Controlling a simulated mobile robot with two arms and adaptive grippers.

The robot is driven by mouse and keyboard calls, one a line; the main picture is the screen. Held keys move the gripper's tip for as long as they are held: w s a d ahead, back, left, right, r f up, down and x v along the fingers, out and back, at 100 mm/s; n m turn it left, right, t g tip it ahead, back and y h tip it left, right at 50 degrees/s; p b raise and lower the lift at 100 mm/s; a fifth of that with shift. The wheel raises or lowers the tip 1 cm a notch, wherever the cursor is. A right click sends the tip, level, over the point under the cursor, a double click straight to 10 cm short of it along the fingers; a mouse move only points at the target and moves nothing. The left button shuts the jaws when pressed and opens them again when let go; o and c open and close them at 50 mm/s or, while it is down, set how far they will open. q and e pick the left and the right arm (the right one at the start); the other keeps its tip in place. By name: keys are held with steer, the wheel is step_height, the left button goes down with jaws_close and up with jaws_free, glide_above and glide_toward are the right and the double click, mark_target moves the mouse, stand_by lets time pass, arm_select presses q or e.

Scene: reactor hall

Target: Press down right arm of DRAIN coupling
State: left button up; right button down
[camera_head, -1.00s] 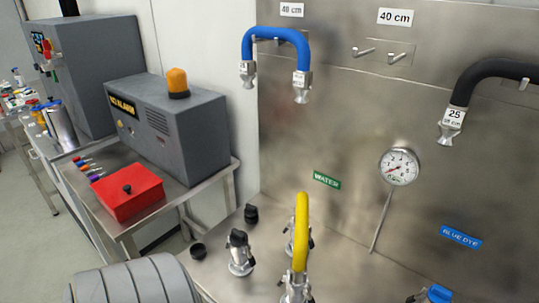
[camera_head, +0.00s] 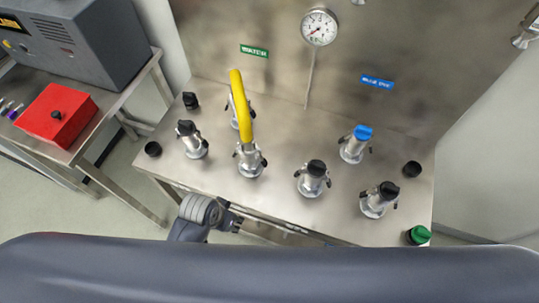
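Several metal couplings with side arms stand upright on the steel bench (camera_head: 285,205). No DRAIN label is readable, so I cannot tell which coupling is DRAIN. A black-capped coupling (camera_head: 193,143) stands at the left. A yellow hose (camera_head: 242,105) joins two couplings, the front one (camera_head: 249,163) near the middle. Further right are another black-capped coupling (camera_head: 312,183), a blue-capped one (camera_head: 354,149) and a black-capped one (camera_head: 378,203). My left gripper (camera_head: 238,223) is at the bench's front edge, apart from the couplings; its fingers are too small to read. My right gripper is out of view.
Loose black caps (camera_head: 153,149) lie on the bench, with a green cap (camera_head: 418,235) at its right front corner. A gauge (camera_head: 320,26), a green WATER label (camera_head: 254,51) and a blue label (camera_head: 377,81) are behind. A red box (camera_head: 56,116) sits on the left table.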

arm_select(q)
steer(key=d+r+m+p, duration=0.2)
steer(key=d+r, duration=0.1)
steer(key=r, duration=0.7)
steer(key=w+d+r+m, duration=0.2)
steer(key=d, duration=0.2)
steer(key=m+y, duration=0.6)
steer(key=m, duration=0.7)
glide_toward(267, 164)
steer(key=shift+g, duration=0.4)
steer(key=p+x, duration=0.1)
steer(key=x, duration=0.2)
steer(key=p+x, duration=0.1)
steer(key=x, duration=0.2)
steer(key=shift+w+a+r, duration=0.1)
steer(key=shift+w+a, duration=0.05)
steer(key=shift+w, duration=0.05)
steer(key=shift+w+a+f, duration=0.1)
steer(key=shift+a+f, duration=0.05)
steer(key=shift+f, duration=0.4)
jaws_close()
